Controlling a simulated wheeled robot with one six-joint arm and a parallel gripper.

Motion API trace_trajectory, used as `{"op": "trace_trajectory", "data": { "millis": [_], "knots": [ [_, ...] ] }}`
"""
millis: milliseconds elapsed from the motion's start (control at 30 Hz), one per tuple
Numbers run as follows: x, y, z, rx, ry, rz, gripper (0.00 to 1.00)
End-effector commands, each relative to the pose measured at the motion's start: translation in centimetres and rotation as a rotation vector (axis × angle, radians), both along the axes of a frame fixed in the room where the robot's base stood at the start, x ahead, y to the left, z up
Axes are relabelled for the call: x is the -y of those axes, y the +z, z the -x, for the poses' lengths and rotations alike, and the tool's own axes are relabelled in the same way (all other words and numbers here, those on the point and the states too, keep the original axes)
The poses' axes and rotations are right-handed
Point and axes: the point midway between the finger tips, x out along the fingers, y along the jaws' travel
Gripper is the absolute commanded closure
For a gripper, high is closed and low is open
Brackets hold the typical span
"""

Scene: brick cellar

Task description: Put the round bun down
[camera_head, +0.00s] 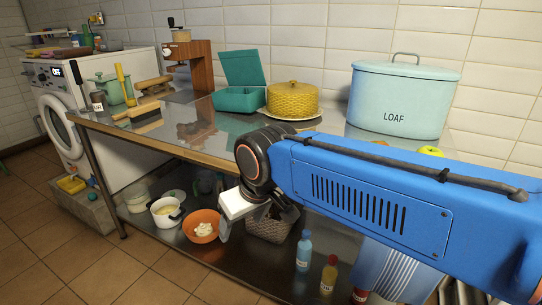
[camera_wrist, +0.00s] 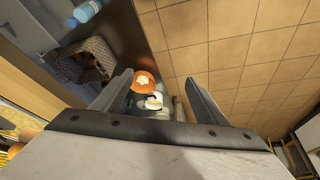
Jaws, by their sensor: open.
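My gripper (camera_head: 230,218) hangs in front of the steel table's front edge, below the level of its top. In the wrist view my gripper (camera_wrist: 157,76) has its two fingers spread apart, with nothing held between them. I cannot make out the round bun for certain in either view. A small brown shape (camera_head: 380,142) shows on the tabletop just behind my blue arm, too hidden to name. My arm covers much of the right part of the table.
The table (camera_head: 215,160) bears a yellow cake cover (camera_head: 292,99), a teal box (camera_head: 238,98), a LOAF bin (camera_head: 402,100) and a yellow-green apple (camera_head: 431,151). Its lower shelf holds an orange bowl (camera_head: 192,235), a white pot (camera_head: 158,212), a basket (camera_head: 268,228) and bottles (camera_head: 303,250).

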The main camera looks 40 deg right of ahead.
Motion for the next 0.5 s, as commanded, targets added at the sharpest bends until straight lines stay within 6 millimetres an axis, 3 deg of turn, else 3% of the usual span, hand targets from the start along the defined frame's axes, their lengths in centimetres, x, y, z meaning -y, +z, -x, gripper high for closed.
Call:
{"op": "trace_trajectory", "data": {
  "millis": [267, 500],
  "knots": [
    [6.8, 10.6, -6.7, -0.013, -0.317, -0.007, 0.33],
    [14.8, 19.0, -11.2, -0.017, -0.616, -0.013, 0.33]
  ]
}}
